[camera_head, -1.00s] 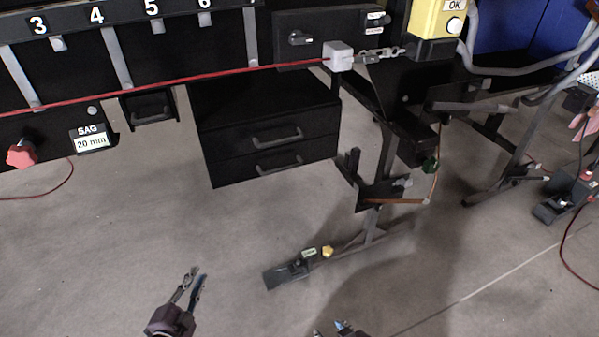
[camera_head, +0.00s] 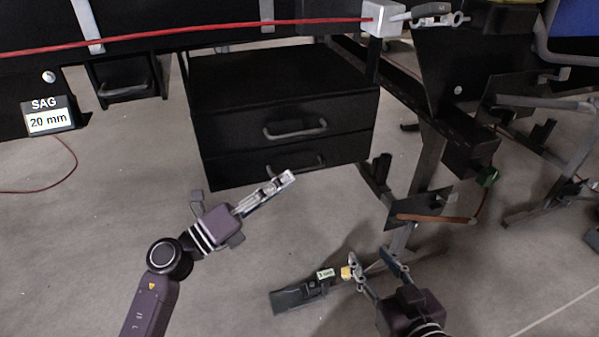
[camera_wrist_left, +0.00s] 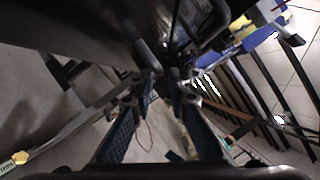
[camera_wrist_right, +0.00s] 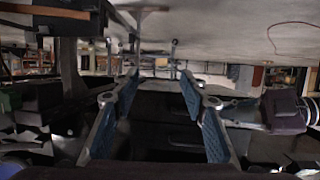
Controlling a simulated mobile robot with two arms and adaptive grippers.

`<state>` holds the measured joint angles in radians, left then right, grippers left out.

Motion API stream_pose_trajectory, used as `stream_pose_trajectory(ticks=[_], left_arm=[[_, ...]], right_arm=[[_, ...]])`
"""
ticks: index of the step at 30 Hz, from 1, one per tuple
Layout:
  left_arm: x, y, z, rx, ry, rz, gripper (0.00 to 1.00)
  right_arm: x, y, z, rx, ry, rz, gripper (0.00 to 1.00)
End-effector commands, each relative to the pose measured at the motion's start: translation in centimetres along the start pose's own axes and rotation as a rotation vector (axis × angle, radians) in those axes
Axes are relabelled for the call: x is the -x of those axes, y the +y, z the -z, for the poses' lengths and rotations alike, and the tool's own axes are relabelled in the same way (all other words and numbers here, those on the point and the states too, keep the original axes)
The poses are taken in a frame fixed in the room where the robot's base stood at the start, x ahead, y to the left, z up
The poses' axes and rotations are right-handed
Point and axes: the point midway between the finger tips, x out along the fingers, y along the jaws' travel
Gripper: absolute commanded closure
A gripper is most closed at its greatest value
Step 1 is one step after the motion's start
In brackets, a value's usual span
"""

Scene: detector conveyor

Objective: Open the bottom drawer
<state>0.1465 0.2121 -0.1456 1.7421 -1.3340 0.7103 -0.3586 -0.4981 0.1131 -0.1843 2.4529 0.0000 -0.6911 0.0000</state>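The black drawer unit stands in the middle of the head view with two closed drawers. The bottom drawer (camera_head: 232,170) has a grey bow handle (camera_head: 310,160), partly dim in shadow. My left gripper (camera_head: 288,178) is just below and in front of that handle, pointing up and right. In the left wrist view its fingertips (camera_wrist_left: 161,74) are a little apart, close to a dark bar; whether the bar lies between them I cannot tell. My right gripper (camera_head: 369,256) is open and empty, right of and below the drawers, above the floor. Its spread fingers also show in the right wrist view (camera_wrist_right: 157,80).
The top drawer (camera_head: 240,128) has its own handle (camera_head: 295,130) above. A black stand with a foot plate (camera_head: 300,295) and metal legs is at the right, close to my right gripper. A red cable (camera_head: 180,33) crosses above.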

Motion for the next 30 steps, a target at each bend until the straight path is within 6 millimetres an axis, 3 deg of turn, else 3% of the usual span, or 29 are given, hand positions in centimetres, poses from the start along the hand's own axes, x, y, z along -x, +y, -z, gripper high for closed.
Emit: stream_pose_trajectory(ticks=[4, 10, 19, 24, 30], left_arm=[[-2.5, 0.0, 0.0, 0.002, -0.002, 0.002, 0.84], [-4.4, 0.1, 0.0, 0.004, -0.002, 0.000, 0.84], [-4.7, 0.1, 0.0, 0.003, -0.002, -0.002, 0.84], [-4.7, 0.1, 0.0, 0.003, -0.002, -0.002, 1.00], [-4.7, 0.1, 0.0, 0.004, -0.002, -0.002, 1.00]], right_arm=[[-0.1, -0.1, 0.8, 0.000, 0.038, 0.002, 0.60], [-0.2, -0.2, 1.8, -0.001, 0.083, 0.004, 0.60], [-0.2, -0.2, 2.0, -0.001, 0.089, 0.005, 0.60], [-0.2, -0.2, 2.0, -0.001, 0.089, 0.005, 0.60], [-0.2, -0.2, 2.0, -0.001, 0.089, 0.005, 0.60]])
